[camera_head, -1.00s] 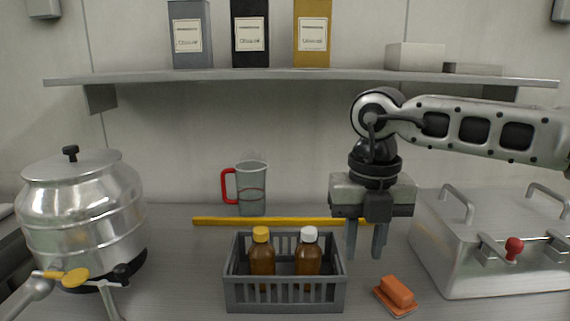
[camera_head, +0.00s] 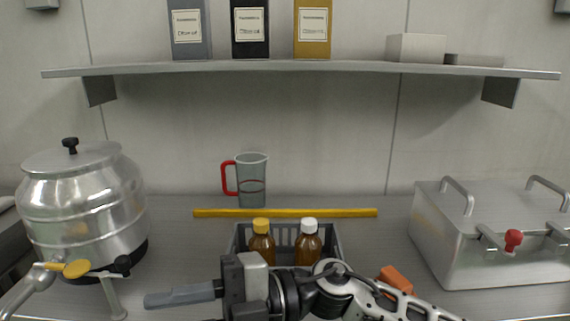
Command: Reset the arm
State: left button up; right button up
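My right gripper (camera_head: 148,299) is low in the front of the view, pointing left. Its arm comes in from the bottom right. The fingers overlap from this side, so I cannot tell whether they are open or shut; nothing shows held at their tips. The gripper and arm pass in front of the grey crate (camera_head: 330,241) and hide its lower front. My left gripper is not in view.
The crate holds a yellow-capped bottle (camera_head: 262,247) and a white-capped bottle (camera_head: 308,247). An orange block (camera_head: 396,277) is partly hidden behind my arm. A steel vessel (camera_head: 80,210), jug (camera_head: 252,182), yellow bar (camera_head: 285,213) and steel box (camera_head: 490,250) stand around.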

jog(key=w+d+f+m+t+h, duration=0.2)
jog(key=w+d+f+m+t, duration=0.3)
jog(key=m+t, duration=0.65)
jog(key=w+d+f+m+t+h, duration=0.2)
jog(key=w+d+f+m+t, duration=0.3)
jog(key=m+t, duration=0.7)
jog(key=s+d+f+m+g+h, duration=0.3)
jog(key=s+d+f, duration=0.4)
jog(key=f, duration=0.4)
jog(key=s+d+f+m+g+h, duration=0.4)
jog(key=s+d+f+m+h, duration=0.2)
jog(key=f, duration=0.6)
jog(key=s+d+h, duration=0.1)
jog(key=d+h, duration=0.1)
jog(key=d, duration=0.1)
jog(key=shift+d, duration=0.4)
